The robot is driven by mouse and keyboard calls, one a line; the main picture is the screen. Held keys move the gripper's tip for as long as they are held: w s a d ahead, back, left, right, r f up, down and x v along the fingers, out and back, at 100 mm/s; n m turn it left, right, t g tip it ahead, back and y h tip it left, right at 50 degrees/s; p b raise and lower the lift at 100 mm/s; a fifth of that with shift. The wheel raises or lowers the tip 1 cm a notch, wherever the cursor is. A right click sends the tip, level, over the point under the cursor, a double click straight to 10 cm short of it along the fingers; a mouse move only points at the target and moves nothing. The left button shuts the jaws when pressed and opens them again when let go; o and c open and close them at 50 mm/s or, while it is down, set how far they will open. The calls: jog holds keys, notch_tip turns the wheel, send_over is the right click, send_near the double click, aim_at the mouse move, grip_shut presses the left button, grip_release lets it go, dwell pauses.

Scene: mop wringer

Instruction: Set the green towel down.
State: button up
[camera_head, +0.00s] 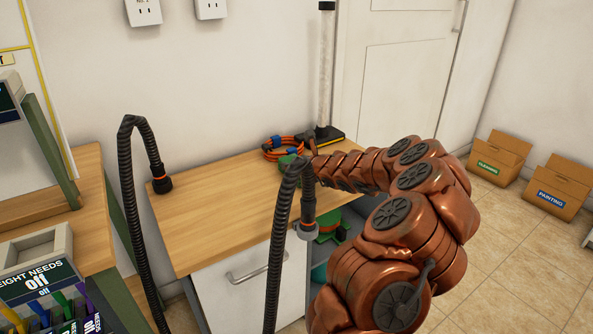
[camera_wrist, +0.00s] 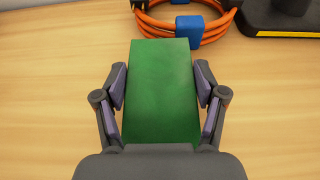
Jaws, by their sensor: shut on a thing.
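In the wrist view, the green towel (camera_wrist: 160,90) is a flat-faced green block between the two fingers of my gripper (camera_wrist: 161,88). The fingers press on its left and right sides. Wood tabletop (camera_wrist: 40,110) shows behind and around it; I cannot tell whether the towel touches the wood. In the head view, my arm reaches over the wooden worktop (camera_head: 215,215), and only a small green patch of the towel (camera_head: 290,161) shows near the orange coil. A black hose and my arm hide most of the gripper there.
An orange coiled cable (camera_wrist: 212,32) with a blue clip lies just beyond the towel. A black and yellow base (camera_wrist: 284,20) stands at the upper right. Black hoses (camera_head: 130,200) arch in front of the worktop. The worktop's left part is clear.

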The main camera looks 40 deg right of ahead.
jog(key=c, duration=0.6)
notch_tip(320, 180, up, 10)
jog(key=p, duration=0.5)
jog(key=w+a+r+n+y, duration=0.1)
jog(key=w+a+r+y, duration=0.1)
jog(key=a, duration=0.7)
jog(key=w+a+r+n+y, duration=0.1)
jog(key=w+a+r+n, duration=0.1)
jog(key=a, duration=0.7)
jog(key=s+a+n+y, duration=0.15)
jog(key=s+a, duration=0.25)
jog(key=a, duration=1.4)
jog(key=shift+g+y, duration=0.3)
jog(key=shift+y, duration=0.05)
notch_tip(320, 180, up, 28)
jog(key=p, duration=2.8)
jog(key=shift+s+f, duration=0.1)
jog(key=shift+f, duration=0.1)
jog(key=shift+s, duration=0.1)
